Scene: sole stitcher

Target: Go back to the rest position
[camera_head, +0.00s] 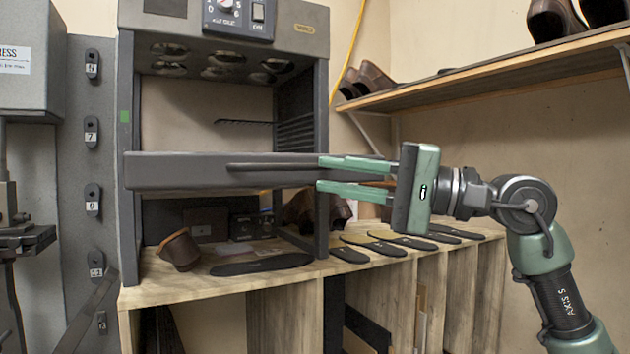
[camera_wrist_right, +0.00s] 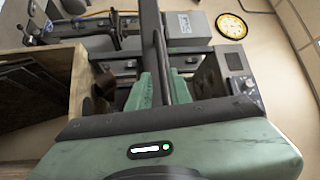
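My right gripper (camera_head: 318,174) shows at the centre of the head view, its arm coming in from the right. Its two green fingers are parallel with a gap between them, and they point left along the front of the grey machine's horizontal bar (camera_head: 180,172). My left gripper is not in view.
The grey machine (camera_head: 308,50) stands on a wooden bench (camera_head: 190,287). A brown shoe (camera_head: 180,250) and a dark sole (camera_head: 262,265) lie under its bar. Several soles (camera_head: 402,240) lie to the right. A shelf (camera_head: 490,75) with shoes hangs above my right arm.

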